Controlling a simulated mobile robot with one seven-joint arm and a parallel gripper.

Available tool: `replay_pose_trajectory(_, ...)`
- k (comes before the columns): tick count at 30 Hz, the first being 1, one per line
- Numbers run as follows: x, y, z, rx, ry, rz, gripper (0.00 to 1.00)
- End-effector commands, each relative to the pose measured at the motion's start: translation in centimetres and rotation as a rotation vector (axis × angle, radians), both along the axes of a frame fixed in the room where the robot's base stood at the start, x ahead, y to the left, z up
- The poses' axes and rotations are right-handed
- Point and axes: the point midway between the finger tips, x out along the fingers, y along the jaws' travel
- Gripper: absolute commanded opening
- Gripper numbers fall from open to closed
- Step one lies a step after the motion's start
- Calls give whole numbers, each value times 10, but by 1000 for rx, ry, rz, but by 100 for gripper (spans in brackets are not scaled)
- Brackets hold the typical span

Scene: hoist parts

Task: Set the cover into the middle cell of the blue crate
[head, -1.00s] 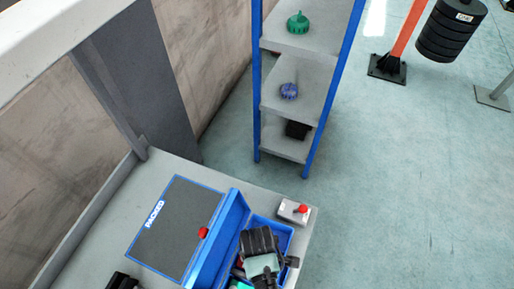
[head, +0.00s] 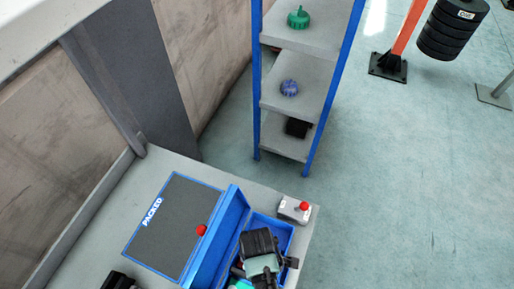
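The blue crate (head: 218,232) stands at the right end of the grey bench, partly cut off by the bottom of the head view. My gripper (head: 262,266) is over the crate and hides much of its inside, including the middle cell. Its fingertips are hidden, so I cannot tell whether it is open, shut or holding something. Dark and teal (head: 242,284) parts show beside and below it in the crate. I cannot identify the cover for sure. A green knobbed round part (head: 298,19) and a blue-purple one (head: 289,88) sit on the shelves.
A dark mat marked PACKED (head: 172,230) lies left of the crate, with a red ball-shaped piece (head: 201,230) at its right edge. A box with a red button (head: 295,209) stands by the crate's far right corner. A black part (head: 298,127) is on the lower shelf.

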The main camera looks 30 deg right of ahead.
Motion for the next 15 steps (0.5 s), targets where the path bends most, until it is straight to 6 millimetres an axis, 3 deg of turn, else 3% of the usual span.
replay_pose_trajectory(15, 1, 0, -4, 0, -1, 0, 0)
